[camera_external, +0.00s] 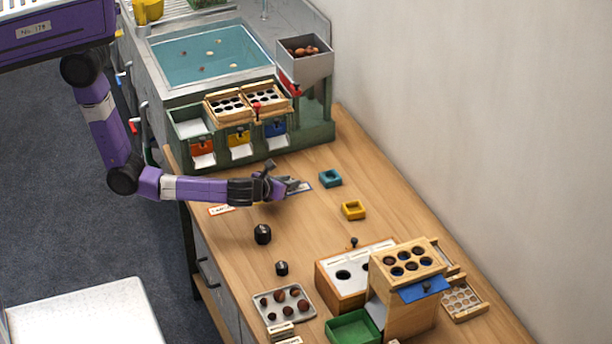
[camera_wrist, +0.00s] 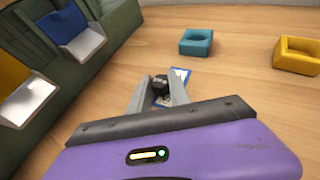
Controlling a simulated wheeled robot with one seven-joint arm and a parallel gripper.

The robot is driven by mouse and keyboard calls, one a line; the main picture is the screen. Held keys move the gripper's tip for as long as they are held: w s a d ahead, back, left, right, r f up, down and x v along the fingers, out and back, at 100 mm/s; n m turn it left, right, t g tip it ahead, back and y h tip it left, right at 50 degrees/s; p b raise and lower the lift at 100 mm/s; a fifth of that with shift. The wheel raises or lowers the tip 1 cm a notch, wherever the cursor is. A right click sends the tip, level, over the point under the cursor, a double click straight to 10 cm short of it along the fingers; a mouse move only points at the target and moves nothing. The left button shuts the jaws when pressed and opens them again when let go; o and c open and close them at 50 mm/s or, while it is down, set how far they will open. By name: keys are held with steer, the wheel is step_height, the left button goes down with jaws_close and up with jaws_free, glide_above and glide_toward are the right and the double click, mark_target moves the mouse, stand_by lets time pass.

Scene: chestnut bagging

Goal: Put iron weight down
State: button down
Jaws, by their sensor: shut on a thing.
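My gripper (camera_external: 290,186) reaches over the wooden table from the left, low over its back part. In the wrist view my gripper (camera_wrist: 159,95) has its two grey fingers closed on a small dark iron weight (camera_wrist: 160,84). The weight is partly hidden by the fingers, and I cannot tell whether it touches the surface. A blue-edged white card (camera_external: 304,187) lies just beyond the fingertips; it also shows in the wrist view (camera_wrist: 182,74). Two other black weights, a larger one (camera_external: 262,234) and a smaller one (camera_external: 281,268), stand on the table nearer the front.
A teal square ring (camera_external: 330,178) and a yellow one (camera_external: 353,210) lie right of my gripper. The green dispenser (camera_external: 183,123) stands behind it. A chestnut tray (camera_external: 262,296), green bin (camera_external: 352,328) and wooden sorter (camera_external: 392,309) fill the front.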

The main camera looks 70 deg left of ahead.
steer(key=shift+f, duration=0.2)
steer(key=shift+f, duration=0.1)
steer(key=c, duration=1.2)
jaws_free()
steer(key=shift+s+d+r, duration=0.15)
steer(key=shift+s+r, duration=0.05)
steer(key=p+v, duration=0.1)
steer(key=v, duration=1)
steer(key=shift+s+d+r, duration=0.1)
steer(key=shift+s+r, duration=0.05)
steer(key=shift+s, duration=0.05)
